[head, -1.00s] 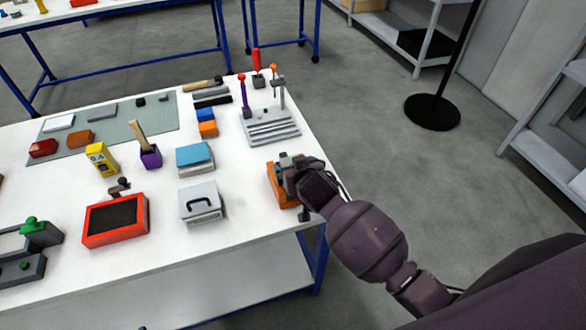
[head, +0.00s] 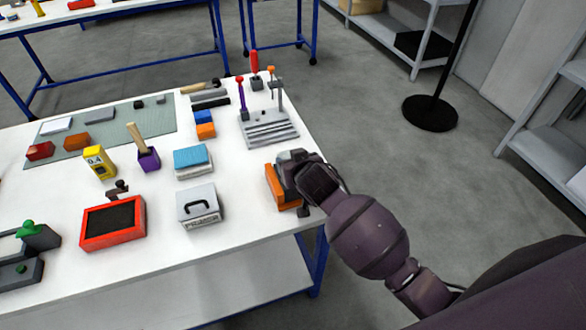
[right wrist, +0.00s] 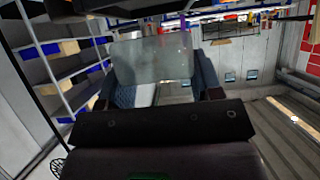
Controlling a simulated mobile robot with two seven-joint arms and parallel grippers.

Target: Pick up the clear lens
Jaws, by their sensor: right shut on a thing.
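The clear lens (right wrist: 150,60) is a flat, see-through greenish pane in the right wrist view. It stands between the two fingers of my right gripper (right wrist: 165,88), which is shut on it. In the head view my right gripper (head: 290,162) is at the right edge of the white table, at and above an orange tray (head: 282,196). The wrist and gripper hide part of the tray, and I cannot make out the lens there. My left gripper is not in view.
A grey fixture (head: 268,130) with upright posts stands behind the orange tray. A white box with a black handle (head: 198,206) and a blue-topped block (head: 192,160) are to the left. Open floor (head: 400,170) lies right of the table (head: 245,235).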

